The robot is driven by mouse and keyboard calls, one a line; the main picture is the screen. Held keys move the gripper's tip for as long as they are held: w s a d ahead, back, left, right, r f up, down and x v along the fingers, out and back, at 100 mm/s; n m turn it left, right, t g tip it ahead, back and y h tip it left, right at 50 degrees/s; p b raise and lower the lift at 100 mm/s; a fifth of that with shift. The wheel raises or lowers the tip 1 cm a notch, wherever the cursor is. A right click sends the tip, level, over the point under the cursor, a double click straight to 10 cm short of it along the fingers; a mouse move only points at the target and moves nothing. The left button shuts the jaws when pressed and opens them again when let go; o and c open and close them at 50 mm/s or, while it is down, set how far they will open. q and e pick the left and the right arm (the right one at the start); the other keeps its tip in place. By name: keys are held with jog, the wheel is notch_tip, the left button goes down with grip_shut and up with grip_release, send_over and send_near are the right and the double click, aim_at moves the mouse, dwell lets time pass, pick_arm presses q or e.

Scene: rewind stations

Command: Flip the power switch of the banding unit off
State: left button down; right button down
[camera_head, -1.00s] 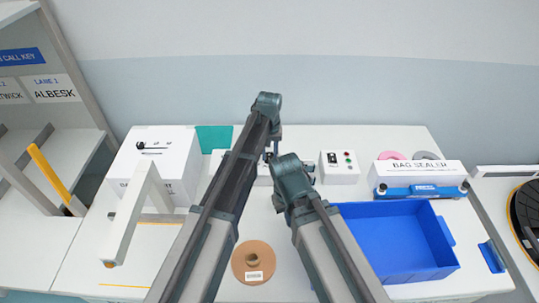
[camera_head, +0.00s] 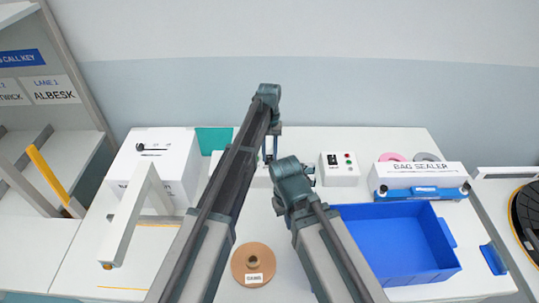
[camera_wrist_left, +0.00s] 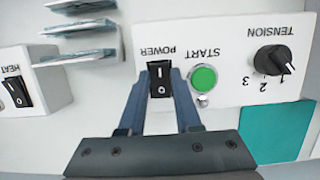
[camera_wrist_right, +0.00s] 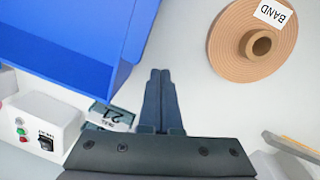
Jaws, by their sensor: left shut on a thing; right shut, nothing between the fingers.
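The banding unit's white panel (camera_wrist_left: 225,65) fills much of the left wrist view, its lettering upside down. Its black power switch (camera_wrist_left: 160,80), marked I and O, sits beside the green START button (camera_wrist_left: 203,78) and the TENSION knob (camera_wrist_left: 272,60). My left gripper (camera_wrist_left: 160,88) has its blue fingers closed on either side of this switch. Which side of the rocker is pressed I cannot tell. In the head view my left gripper (camera_head: 270,148) points down at the unit, mostly hidden by my arms. My right gripper (camera_wrist_right: 160,75) is shut and empty above the table.
A white box with a HEAT switch (camera_wrist_left: 17,92) and metal fins (camera_wrist_left: 85,45) stand near the panel. A blue bin (camera_head: 450,238), the bag sealer (camera_head: 418,170) and a small control box (camera_head: 340,178) lie to the right. A brown band roll (camera_head: 240,268) lies in front.

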aim_at(269, 155)
pick_arm(q)
jog(key=c, duration=0.6)
grip_release()
jog(key=shift+r, duration=0.15)
pick_arm(e)
jog(key=shift+r, duration=0.15)
pick_arm(q)
jog(key=p+v, duration=1.3)
jog(key=shift+r, duration=0.2)
pick_arm(e)
notch_tip(269, 155, up, 13)
pick_arm(q)
jog(key=shift+w, duration=0.1)
jog(key=s+a+f+m+t+b, duration=0.1)
jog(key=s+a+f+m+b, duration=0.1)
jog(key=s, duration=1.3)
jog(key=s+a+f+m+t+y+b, duration=0.1)
jog(key=s+a+f+b, duration=0.1)
jog(key=s, duration=1.3)
jog(key=shift+s+a+f+m+t+b, duration=0.25)
jog(key=shift+a+f+m+t+b, duration=0.15)
jog(key=shift+a+f, duration=0.6)
pick_arm(e)
notch_tip(269, 155, down, 5)
jog(key=shift+f, duration=0.1)
